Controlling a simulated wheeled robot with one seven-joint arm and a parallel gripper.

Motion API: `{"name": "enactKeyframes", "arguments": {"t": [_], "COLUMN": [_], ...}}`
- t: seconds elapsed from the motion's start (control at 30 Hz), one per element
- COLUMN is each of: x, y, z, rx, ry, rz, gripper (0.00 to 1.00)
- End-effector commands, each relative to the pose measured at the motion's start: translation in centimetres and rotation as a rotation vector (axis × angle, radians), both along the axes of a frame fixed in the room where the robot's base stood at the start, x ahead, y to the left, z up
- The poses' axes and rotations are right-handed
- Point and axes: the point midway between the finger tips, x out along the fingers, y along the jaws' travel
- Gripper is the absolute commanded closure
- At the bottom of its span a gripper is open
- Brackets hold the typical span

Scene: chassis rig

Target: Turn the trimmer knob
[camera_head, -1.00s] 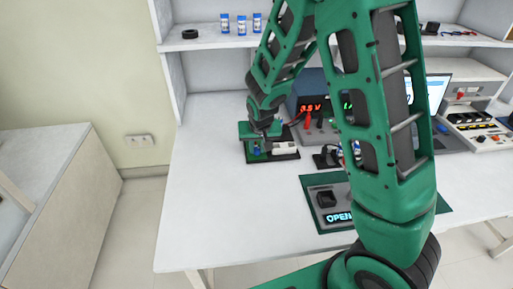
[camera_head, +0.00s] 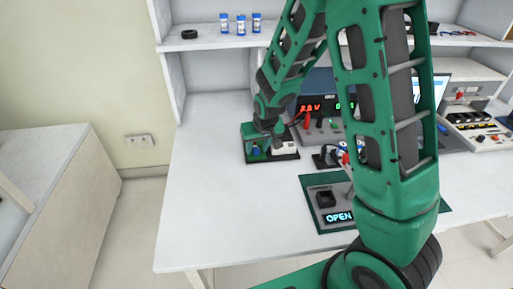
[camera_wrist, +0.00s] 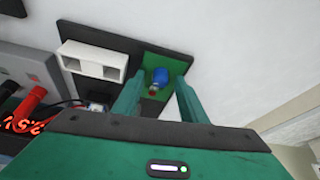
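A small green circuit board (camera_wrist: 178,66) lies on a black base plate (camera_wrist: 108,36). It carries a blue part (camera_wrist: 160,75), which looks like the trimmer knob, with a small red-tipped part just below it. The blue part also shows in the head view (camera_head: 256,150). My gripper (camera_wrist: 160,88) is open. Its two green fingers stand apart on either side of the board's lower part, and the blue part is seen between and just beyond their tips. I cannot tell whether a finger touches anything. In the head view my gripper (camera_head: 264,136) hangs over the board.
A white block (camera_wrist: 92,60) sits beside the board on the same base. A power supply (camera_head: 320,108) with lit digits and red plugs stands close behind. A panel marked OPEN (camera_head: 338,217) lies nearer. Bare tabletop (camera_head: 215,210) lies left and in front.

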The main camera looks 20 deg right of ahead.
Motion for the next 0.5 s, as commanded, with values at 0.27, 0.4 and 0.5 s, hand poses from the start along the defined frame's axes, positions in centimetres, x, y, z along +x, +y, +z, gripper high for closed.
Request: {"name": "enactKeyframes", "arguments": {"t": [0.27, 0.4, 0.5], "x": [-0.5, -1.3, -1.9], "y": [0.0, 0.1, 0.1], "z": [1.4, 3.3, 4.9], "rx": [0.001, 0.002, 0.002], "ry": [-0.001, -0.003, -0.003], "rz": [0.000, 0.001, 0.001], "gripper": [0.61, 0.61, 0.61]}}
